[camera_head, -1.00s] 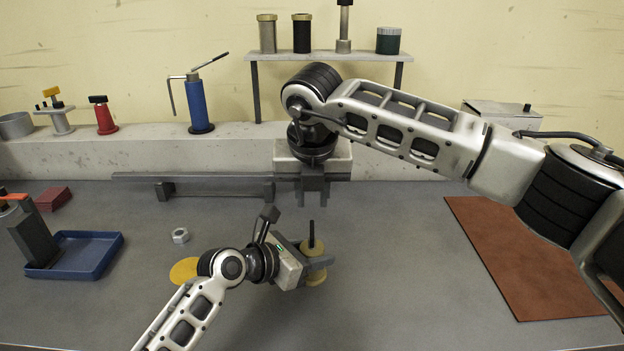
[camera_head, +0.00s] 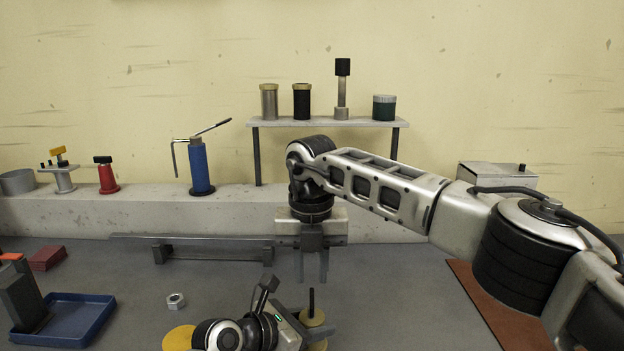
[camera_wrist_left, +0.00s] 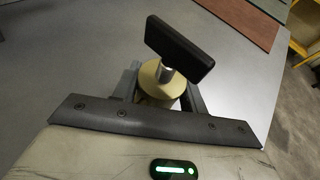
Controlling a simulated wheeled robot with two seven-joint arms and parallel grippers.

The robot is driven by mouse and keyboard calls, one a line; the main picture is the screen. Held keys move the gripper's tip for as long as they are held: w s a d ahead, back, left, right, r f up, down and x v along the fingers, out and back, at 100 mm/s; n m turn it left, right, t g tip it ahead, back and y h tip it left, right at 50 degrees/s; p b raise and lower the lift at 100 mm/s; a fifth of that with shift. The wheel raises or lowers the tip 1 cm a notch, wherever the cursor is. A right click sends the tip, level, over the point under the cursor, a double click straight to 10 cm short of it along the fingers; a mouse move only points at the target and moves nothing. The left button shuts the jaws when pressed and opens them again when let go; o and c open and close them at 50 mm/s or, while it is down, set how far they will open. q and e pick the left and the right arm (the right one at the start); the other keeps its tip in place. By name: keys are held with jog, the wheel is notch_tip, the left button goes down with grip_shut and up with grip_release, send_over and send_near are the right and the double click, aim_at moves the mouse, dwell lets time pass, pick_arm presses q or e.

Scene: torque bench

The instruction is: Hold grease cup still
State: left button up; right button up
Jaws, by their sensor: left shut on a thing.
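The grease cup has a cream round body and a black T-handle on a metal stem. It shows in the left wrist view (camera_wrist_left: 162,80), between the fingers of my left gripper (camera_wrist_left: 158,92). In the head view the grease cup (camera_head: 316,318) is low in the picture, upright, with its dark handle seen edge-on. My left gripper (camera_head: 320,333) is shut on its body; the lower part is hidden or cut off. My right gripper (camera_head: 313,270) points down just above the handle, its two fingers apart and empty.
A hex nut (camera_head: 176,301), a yellow disc (camera_head: 179,339) and a blue tray (camera_head: 72,323) lie to the left. A grey bar (camera_head: 200,239) on supports runs behind. A shelf (camera_head: 345,122) with several containers stands at the back. A brown mat (camera_head: 478,300) lies right.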

aim_at(311, 297)
jog(key=shift+f, duration=2.3)
grip_shut()
